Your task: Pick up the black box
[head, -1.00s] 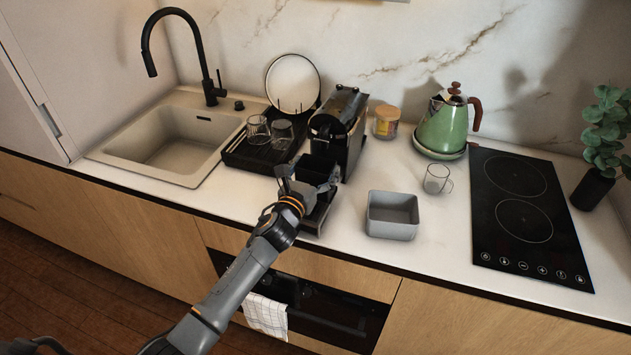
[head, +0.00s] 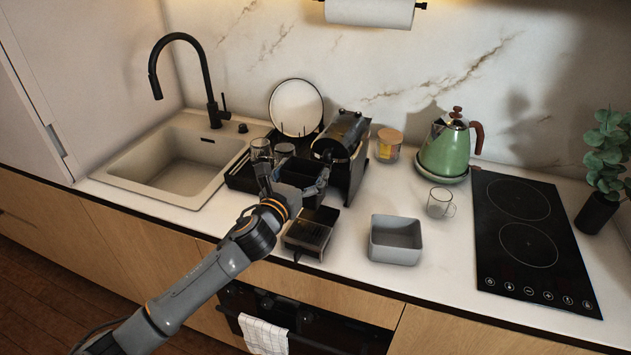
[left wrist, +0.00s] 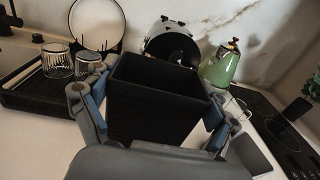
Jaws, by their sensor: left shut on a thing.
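The black box (left wrist: 155,100) is an open-topped, dark container with ribbed sides. In the left wrist view it sits upright between the two fingers of my left gripper (left wrist: 150,112), one pressed to each side. In the head view my left gripper (head: 293,180) holds the black box (head: 300,171) in front of the coffee machine (head: 343,150). The arm and fingers partly hide the box there. The box looks empty inside, though its bottom is too dark to see. My right gripper is in neither view.
A small drip-tray part (head: 308,232) stands near the counter's front edge. A grey bin (head: 395,250), a glass mug (head: 439,203), a green kettle (head: 446,150) and a hob (head: 525,235) are to the right. A drying rack with glasses (head: 261,155) and a sink (head: 175,165) are left.

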